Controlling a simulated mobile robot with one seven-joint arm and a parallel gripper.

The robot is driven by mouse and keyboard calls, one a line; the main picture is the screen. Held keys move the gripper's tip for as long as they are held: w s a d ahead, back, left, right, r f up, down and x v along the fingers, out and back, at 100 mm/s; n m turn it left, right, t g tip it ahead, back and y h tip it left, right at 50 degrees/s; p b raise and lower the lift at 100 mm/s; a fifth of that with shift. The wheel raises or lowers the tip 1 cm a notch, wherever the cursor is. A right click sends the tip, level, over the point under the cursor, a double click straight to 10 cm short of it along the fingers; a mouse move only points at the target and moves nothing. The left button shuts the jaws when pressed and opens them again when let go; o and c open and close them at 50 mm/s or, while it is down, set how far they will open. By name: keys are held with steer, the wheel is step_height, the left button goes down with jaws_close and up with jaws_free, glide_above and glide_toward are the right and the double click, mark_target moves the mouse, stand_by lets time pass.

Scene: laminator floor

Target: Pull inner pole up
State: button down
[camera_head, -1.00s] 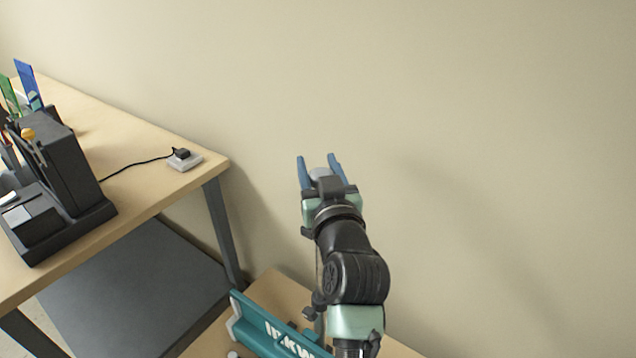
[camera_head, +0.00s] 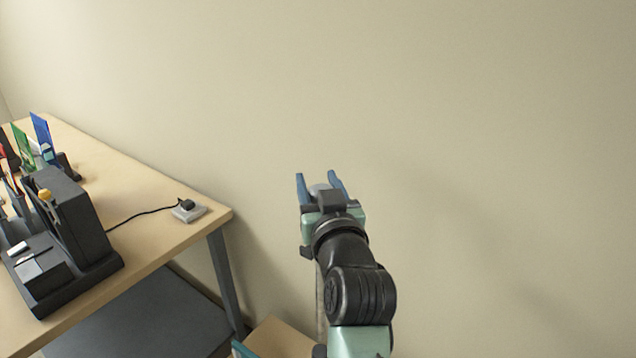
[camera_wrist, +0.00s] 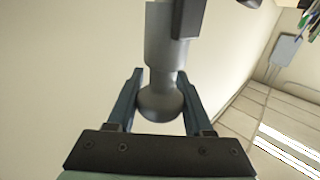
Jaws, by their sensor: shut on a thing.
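The inner pole (camera_wrist: 163,50) is a grey rod with a rounded knob at its end. In the wrist view it runs from the top edge down to the knob between my blue fingers. My gripper (camera_wrist: 160,100) is shut on the pole at its knob end. In the head view my gripper (camera_head: 320,184) is raised in front of the wall, with a bit of the grey knob between its fingers. A thin stretch of pole (camera_head: 321,300) shows beside my arm; my arm hides most of it.
A lower wooden surface (camera_head: 275,338) lies beneath my arm. The wall to the right is bare.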

steer(key=c, duration=0.5)
jaws_free()
steer(key=shift+r, duration=0.5)
steer(key=shift+c, duration=0.2)
steer(key=shift+o, duration=1)
steer(key=shift+f, duration=0.2)
steer(key=shift+s+f, duration=0.1)
steer(key=s+d+b, duration=0.2)
steer(key=s, duration=1)
steer(key=shift+s+d+b, duration=0.25)
steer(key=shift+d+b, duration=0.05)
steer(key=shift+b, duration=0.05)
